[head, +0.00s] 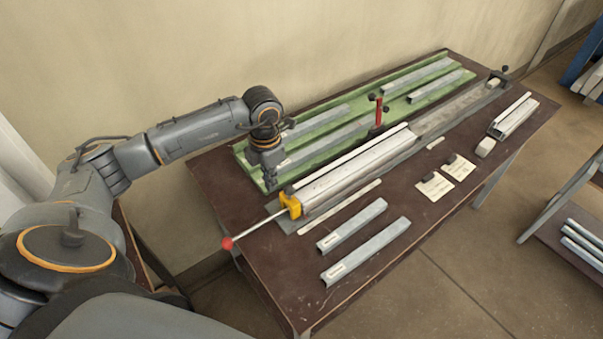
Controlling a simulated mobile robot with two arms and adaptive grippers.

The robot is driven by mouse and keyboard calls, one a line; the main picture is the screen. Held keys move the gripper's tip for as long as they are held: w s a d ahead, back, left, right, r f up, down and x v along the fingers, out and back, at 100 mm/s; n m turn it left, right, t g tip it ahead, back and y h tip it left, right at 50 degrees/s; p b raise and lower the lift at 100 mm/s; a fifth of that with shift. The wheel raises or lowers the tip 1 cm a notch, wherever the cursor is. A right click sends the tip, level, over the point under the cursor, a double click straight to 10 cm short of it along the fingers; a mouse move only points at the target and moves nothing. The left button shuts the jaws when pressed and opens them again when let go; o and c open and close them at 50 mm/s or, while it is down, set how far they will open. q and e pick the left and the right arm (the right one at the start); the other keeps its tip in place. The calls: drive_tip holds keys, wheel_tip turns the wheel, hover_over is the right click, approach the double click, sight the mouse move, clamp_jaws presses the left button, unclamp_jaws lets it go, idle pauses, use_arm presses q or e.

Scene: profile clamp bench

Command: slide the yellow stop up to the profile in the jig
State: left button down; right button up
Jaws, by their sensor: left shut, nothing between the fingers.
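The yellow stop (290,204) sits at the near left end of the long jig (408,153) on the brown bench. A thin rod runs from it down to a red knob (227,243) past the bench's left edge. The pale profile (352,166) lies lengthwise in the jig, its near end right by the stop. I cannot tell whether they touch or a small gap is left. My left gripper (271,187) is shut and empty, pointing down just behind and left of the stop, seemingly apart from it. My right gripper is not in view.
A green tray (243,159) with several grey profiles lies behind the jig. A red clamp handle (379,110) stands upright at the jig's middle. Two loose profiles (366,247) and white cards (435,187) lie in front. The bench's front left corner is clear.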

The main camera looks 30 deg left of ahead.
sight(287, 188)
use_arm(q)
drive_tip(key=shift+f+b, duration=1.4)
drive_tip(key=shift+f, duration=1.3)
drive_tip(key=shift+w+d, duration=0.4)
drive_tip(key=shift+w, duration=0.4)
drive_tip(key=shift+w+d+r+b, duration=0.1)
drive_tip(key=shift+w+d+b, duration=0.15)
drive_tip(key=shift+w, duration=0.3)
drive_tip(key=shift+w+d+r+b, duration=0.1)
drive_tip(key=shift+w+d, duration=0.1)
drive_tip(key=shift+w, duration=0.35)
drive_tip(key=shift+w+d+f+b, duration=0.1)
drive_tip(key=shift+w+d+b, duration=0.1)
drive_tip(key=shift+w, duration=0.35)
drive_tip(key=shift+w+d+f+b, duration=0.1)
drive_tip(key=shift+w+d+b, duration=0.1)
drive_tip(key=shift+w, duration=0.3)
drive_tip(key=shift+r, duration=0.1)
drive_tip(key=shift+s+a, duration=0.3)
drive_tip(key=shift+s, duration=0.45)
drive_tip(key=shift+r+p, duration=2.35)
drive_tip(key=shift+r, duration=1.15)
